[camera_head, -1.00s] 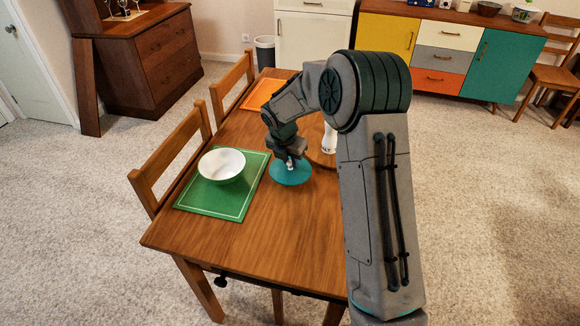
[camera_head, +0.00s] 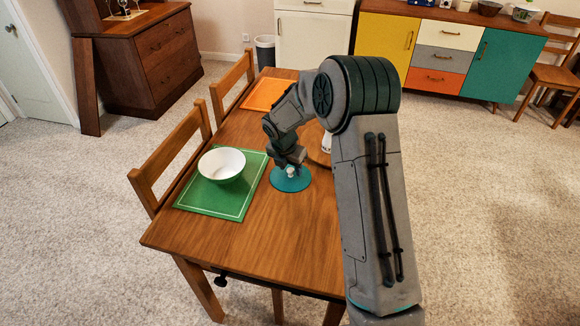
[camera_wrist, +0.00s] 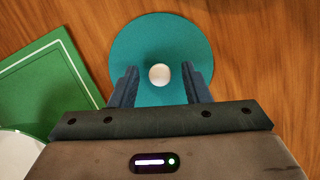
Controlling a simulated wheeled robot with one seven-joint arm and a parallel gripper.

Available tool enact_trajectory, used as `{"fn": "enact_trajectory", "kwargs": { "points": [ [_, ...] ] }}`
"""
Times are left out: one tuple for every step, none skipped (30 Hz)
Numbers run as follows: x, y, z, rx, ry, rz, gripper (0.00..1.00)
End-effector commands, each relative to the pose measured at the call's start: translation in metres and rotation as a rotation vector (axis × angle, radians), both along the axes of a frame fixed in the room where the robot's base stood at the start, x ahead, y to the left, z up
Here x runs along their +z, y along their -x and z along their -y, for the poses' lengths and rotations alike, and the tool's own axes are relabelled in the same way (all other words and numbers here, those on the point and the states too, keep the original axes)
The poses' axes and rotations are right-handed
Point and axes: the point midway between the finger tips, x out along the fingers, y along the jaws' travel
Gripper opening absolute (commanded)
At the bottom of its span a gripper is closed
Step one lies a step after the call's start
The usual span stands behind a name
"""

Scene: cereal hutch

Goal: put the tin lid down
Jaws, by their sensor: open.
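The tin lid is a teal disc (camera_head: 291,180) with a pale round knob, lying flat on the wooden table to the right of the green placemat. It also shows in the wrist view (camera_wrist: 160,40), with the knob between and slightly beyond my fingers. My gripper (camera_head: 288,163) is just above the lid; in the wrist view its two fingers (camera_wrist: 160,82) stand apart on either side of the knob, with a gap on both sides. No tin shows clearly; part of the table is hidden behind my arm.
A white bowl (camera_head: 222,164) stands on the green placemat (camera_head: 228,205). An orange placemat (camera_head: 268,94) lies at the far end. A white item (camera_head: 326,143) on a round wooden board is partly hidden by my arm. The table front (camera_head: 262,245) is bare. Chairs line the left side.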

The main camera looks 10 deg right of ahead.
Motion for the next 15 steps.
{"fn": "enact_trajectory", "kwargs": {
  "points": [
    [0.005, 0.0, 0.0, -0.001, 0.0, 0.002, 0.43],
    [0.008, 0.001, -0.001, -0.001, 0.0, 0.002, 0.43],
    [0.014, 0.002, -0.002, -0.001, -0.001, 0.003, 0.43],
    [0.019, 0.003, -0.003, -0.001, -0.001, 0.004, 0.43],
    [0.024, 0.004, -0.004, -0.001, -0.002, 0.005, 0.43],
    [0.032, 0.006, -0.005, -0.001, -0.002, 0.004, 0.43],
    [0.039, 0.007, -0.006, -0.001, -0.001, 0.006, 0.43],
    [0.045, 0.008, -0.007, -0.001, -0.001, 0.006, 0.43],
    [0.054, 0.01, -0.009, 0.0, -0.001, 0.006, 0.43],
    [0.061, 0.012, -0.01, 0.0, -0.001, 0.006, 0.43],
    [0.067, 0.014, -0.011, 0.0, -0.001, 0.004, 0.43],
    [0.075, 0.015, -0.012, -0.001, -0.001, 0.006, 0.43],
    [0.081, 0.016, -0.013, -0.001, -0.001, 0.004, 0.43],
    [0.086, 0.018, -0.014, -0.001, 0.0, 0.004, 0.43],
    [0.093, 0.019, -0.015, 0.0, -0.001, 0.004, 0.43]
  ]
}}
